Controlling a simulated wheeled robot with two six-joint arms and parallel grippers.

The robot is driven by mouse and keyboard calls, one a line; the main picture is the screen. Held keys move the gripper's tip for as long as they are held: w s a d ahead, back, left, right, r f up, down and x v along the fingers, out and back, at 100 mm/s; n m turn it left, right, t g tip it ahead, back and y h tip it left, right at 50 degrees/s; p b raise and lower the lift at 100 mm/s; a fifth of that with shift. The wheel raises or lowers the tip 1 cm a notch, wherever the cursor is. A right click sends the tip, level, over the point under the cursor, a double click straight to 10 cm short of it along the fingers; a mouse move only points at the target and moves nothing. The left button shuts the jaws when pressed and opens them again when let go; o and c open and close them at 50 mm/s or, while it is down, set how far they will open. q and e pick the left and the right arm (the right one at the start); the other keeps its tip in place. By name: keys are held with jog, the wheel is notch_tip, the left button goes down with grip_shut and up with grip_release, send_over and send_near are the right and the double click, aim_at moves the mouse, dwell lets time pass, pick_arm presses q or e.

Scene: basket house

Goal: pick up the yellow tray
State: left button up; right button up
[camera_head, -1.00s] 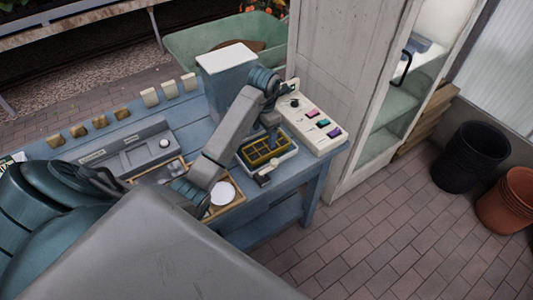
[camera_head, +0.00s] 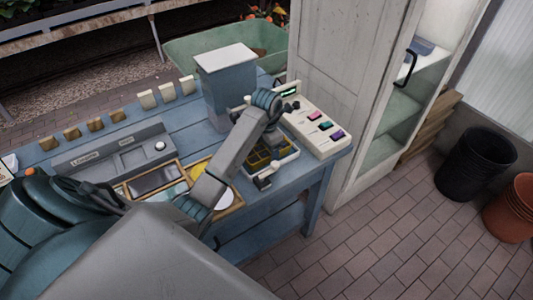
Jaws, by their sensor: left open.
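The yellow tray (camera_head: 259,160), a small divided tray with several dark compartments, sits in a white holder (camera_head: 285,160) near the right end of the blue workbench. My left arm reaches across the bench from the left and partly hides the tray's left side. My left gripper (camera_head: 272,139) points down at the far part of the tray, with its jaws open. Its fingertips are small and dark here, so I cannot tell whether they touch the tray. My right gripper is not in view.
A white panel with coloured buttons (camera_head: 318,127) stands right of the tray. A blue-grey box with a white lid (camera_head: 226,85) stands behind my arm. A grey device (camera_head: 110,150) and a wooden-framed tray (camera_head: 151,181) lie left. A white cabinet (camera_head: 340,80) stands beyond the bench.

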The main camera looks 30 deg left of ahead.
pick_arm(q)
jog(key=c, duration=0.9)
jog(key=shift+r, duration=0.1)
